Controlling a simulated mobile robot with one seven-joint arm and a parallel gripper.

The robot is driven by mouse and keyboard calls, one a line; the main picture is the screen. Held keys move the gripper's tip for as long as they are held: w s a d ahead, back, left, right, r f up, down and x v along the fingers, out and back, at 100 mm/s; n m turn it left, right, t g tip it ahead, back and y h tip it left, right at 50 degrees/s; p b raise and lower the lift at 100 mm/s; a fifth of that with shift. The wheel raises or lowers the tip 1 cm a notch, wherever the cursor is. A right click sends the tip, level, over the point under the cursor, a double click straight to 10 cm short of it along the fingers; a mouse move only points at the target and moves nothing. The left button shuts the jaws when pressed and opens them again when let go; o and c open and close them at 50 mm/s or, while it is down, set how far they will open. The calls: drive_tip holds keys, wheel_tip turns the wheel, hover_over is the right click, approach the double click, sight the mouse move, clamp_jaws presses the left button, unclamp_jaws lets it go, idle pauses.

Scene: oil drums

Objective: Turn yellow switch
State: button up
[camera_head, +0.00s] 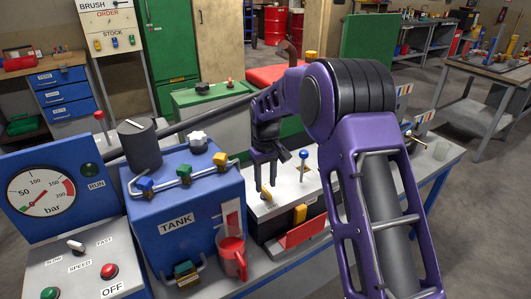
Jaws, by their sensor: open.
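A small yellow switch (266,194) sits on the white top of a box (296,183) on the bench. My gripper (266,180) is open and points down right over this switch, with its fingertips very close to it. I cannot tell whether they touch it. The fingers hide part of the switch. Another yellow part (300,214) is on the front of the same box, and a yellow valve handle (220,159) is on the blue tank to the left.
A lever with a blue knob (304,155) stands on the box, right of my gripper. The blue tank (180,232) and a red mug (232,256) stand close on the left. A red flap (302,233) sticks out at the box front.

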sight(266, 190)
wheel_tip(266, 190, up, 15)
drive_tip(key=p, duration=0.1)
idle(0.3)
